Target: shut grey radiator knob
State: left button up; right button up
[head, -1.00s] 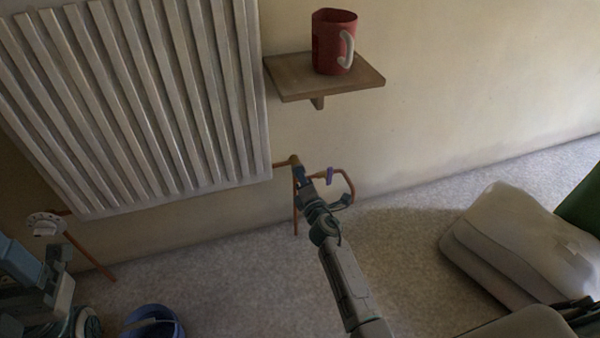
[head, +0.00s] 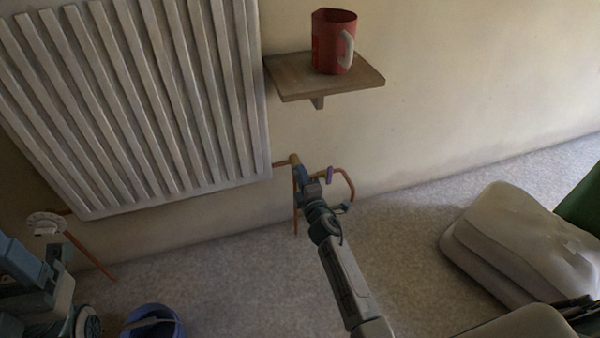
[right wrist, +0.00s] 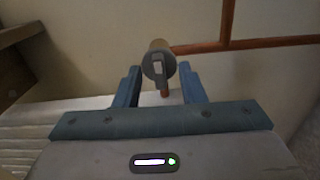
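The grey radiator knob (right wrist: 158,67) is a round disc with a raised grip bar across its face, in the right wrist view. It sits at the end of a brass-coloured fitting on a copper pipe. My right gripper (right wrist: 159,78) has its two blue fingers apart, one on each side of the knob, with gaps showing. In the head view my right gripper (head: 308,184) is at the pipe beside the radiator's lower right corner and hides the knob. Parts of my left arm show at the lower left; its fingers cannot be made out.
The white radiator (head: 135,100) fills the upper left. A purple handle (head: 329,174) on a copper pipe is close right of my right gripper. A wooden shelf (head: 290,85) with a red mug (head: 330,45) is above. A white dial (head: 45,223) and blue bucket (head: 153,322) are lower left.

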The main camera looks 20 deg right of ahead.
jog(key=shift+s, duration=0.15)
jog(key=s+p, duration=0.1)
jog(key=s, duration=1)
jog(key=shift+s+d, duration=0.2)
jog(key=shift+s, duration=0.15)
